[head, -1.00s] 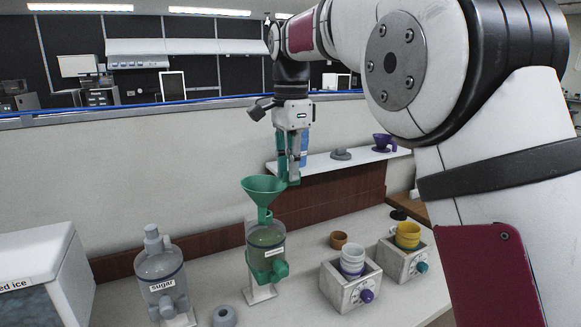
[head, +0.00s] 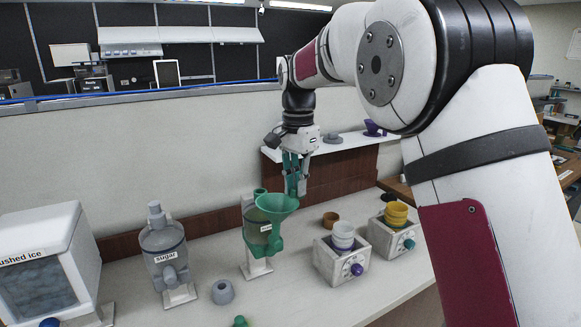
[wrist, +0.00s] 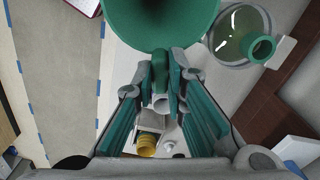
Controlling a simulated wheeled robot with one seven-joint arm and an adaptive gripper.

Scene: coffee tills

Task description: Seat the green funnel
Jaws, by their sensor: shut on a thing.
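The green funnel (head: 277,203) is held by its side tab in my gripper (head: 296,188). In the head view its cone overlaps the upper right of a clear dispenser (head: 256,228) with a green tap. The dispenser's green top opening (head: 260,192) shows to the left of the funnel. In the wrist view the funnel (wrist: 160,20) fills the top middle, and the dispenser's open green collar (wrist: 263,48) is to its right, apart from it. My gripper (wrist: 160,78) is shut on the tab. The funnel's spout is hidden in both views.
The sugar dispenser (head: 164,250) and crushed ice box (head: 45,263) stand at left. A grey ring (head: 222,291) lies in front. Boxes with white cups (head: 343,236) and yellow cups (head: 396,213) stand at right. A low wall runs behind.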

